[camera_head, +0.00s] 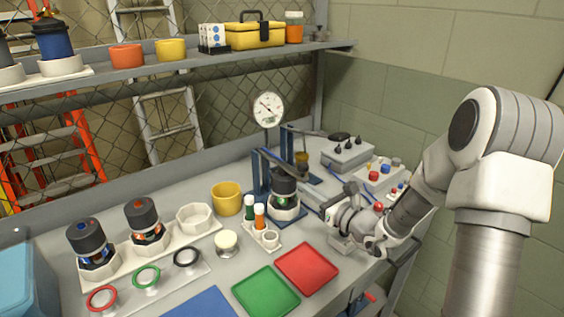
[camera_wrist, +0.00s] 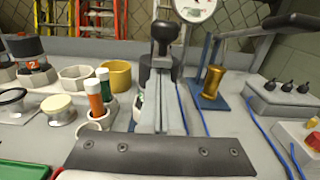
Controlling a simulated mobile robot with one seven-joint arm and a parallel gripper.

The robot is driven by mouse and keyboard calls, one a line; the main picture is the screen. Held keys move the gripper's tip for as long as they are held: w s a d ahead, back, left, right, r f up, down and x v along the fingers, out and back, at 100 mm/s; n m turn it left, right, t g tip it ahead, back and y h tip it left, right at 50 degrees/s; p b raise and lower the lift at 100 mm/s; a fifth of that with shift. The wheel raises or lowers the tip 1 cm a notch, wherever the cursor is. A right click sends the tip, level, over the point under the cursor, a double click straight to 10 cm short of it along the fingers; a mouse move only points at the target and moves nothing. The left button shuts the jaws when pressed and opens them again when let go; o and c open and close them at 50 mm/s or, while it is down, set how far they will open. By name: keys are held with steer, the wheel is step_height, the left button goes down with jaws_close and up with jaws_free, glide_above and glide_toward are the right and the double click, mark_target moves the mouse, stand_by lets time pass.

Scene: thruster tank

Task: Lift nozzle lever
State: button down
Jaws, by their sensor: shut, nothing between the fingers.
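Two blue-post fixtures stand at the back of the bench, and I cannot tell for certain which bears the nozzle lever. One has a brass nozzle-like part (camera_wrist: 214,80) on a blue base and a lever with a dark handle (camera_wrist: 290,20); the handle also shows in the head view (camera_head: 341,135). The other has a grey bar over a dark canister (camera_head: 284,181). In the wrist view, a black knob (camera_wrist: 165,36) stands just beyond my gripper (camera_wrist: 160,82). My gripper is shut and empty, with its fingers pointing toward the fixtures; contact with the knob cannot be told.
A dial gauge (camera_head: 268,109) stands behind. Grey control boxes (camera_head: 347,153) and blue cables lie to the right. Orange and green tubes (camera_head: 259,218), a yellow cup (camera_head: 227,198), red tray (camera_head: 307,268) and green tray (camera_head: 265,291) stand left and in front.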

mark_target(305, 165)
steer(key=shift+r, duration=0.1)
stand_by(0.4)
step_height(305, 165, up, 4)
steer(key=p, duration=0.3)
steer(key=shift+w, duration=0.1)
steer(key=r+p, duration=0.2)
steer(key=w+r+p, duration=0.1)
steer(key=r, duration=0.1)
steer(key=shift+a+r, duration=0.1)
steer(key=shift+a, duration=0.25)
steer(key=shift+w+a+r+p, duration=0.3)
steer(key=shift+r+p, duration=0.15)
steer(key=shift+r, duration=0.25)
steer(key=shift+w+a+r+p, duration=0.15)
steer(key=shift+w+r+p, duration=0.25)
steer(key=shift+r, duration=0.3)
steer(key=shift+w+a+r+p, duration=0.25)
steer(key=shift+r+p, duration=0.2)
steer(key=shift+r, duration=0.25)
steer(key=w+a+r+p, duration=0.1)
steer(key=w+a+r, duration=0.6)
steer(key=w, duration=0.4)
steer(key=shift+w+a+r+p, duration=0.15)
steer(key=shift+w+a+p, duration=0.15)
steer(key=shift+w+a, duration=0.1)
steer(key=shift+s, duration=0.1)
